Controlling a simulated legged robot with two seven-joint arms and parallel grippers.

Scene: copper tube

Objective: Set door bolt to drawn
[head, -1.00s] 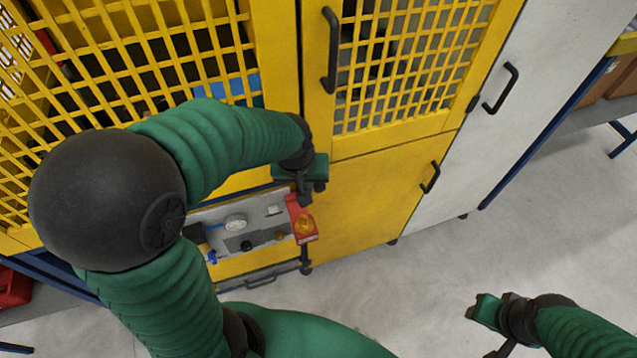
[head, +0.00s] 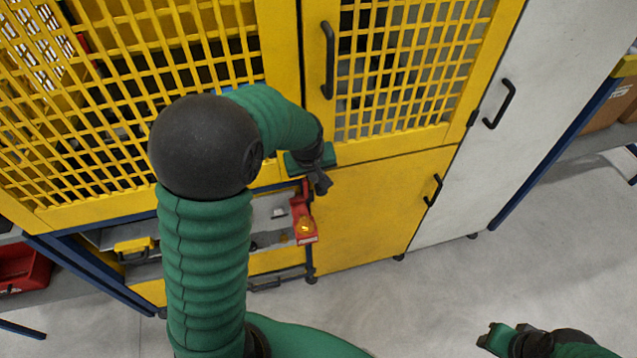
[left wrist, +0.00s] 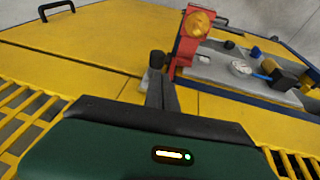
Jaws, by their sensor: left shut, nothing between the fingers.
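My left gripper (head: 322,184) is shut and empty in front of the yellow cabinet, close to the seam beside the mesh door (head: 400,125). In the left wrist view its narrow dark fingers (left wrist: 158,92) point at the yellow panel, with a dark knob-like end at their tip; I cannot tell whether they touch anything. A small black fitting (head: 473,117) sits at the mesh door's right edge, by the white panel; it may be the door bolt, but its setting is too small to tell. My right gripper (head: 497,338) is low at the right, its jaws unclear.
A red box with an orange lamp (head: 304,226) stands just below my left gripper, beside a grey control panel (left wrist: 245,70). Black handles are on the mesh door (head: 328,60), lower yellow door (head: 433,190) and white panel (head: 499,104).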

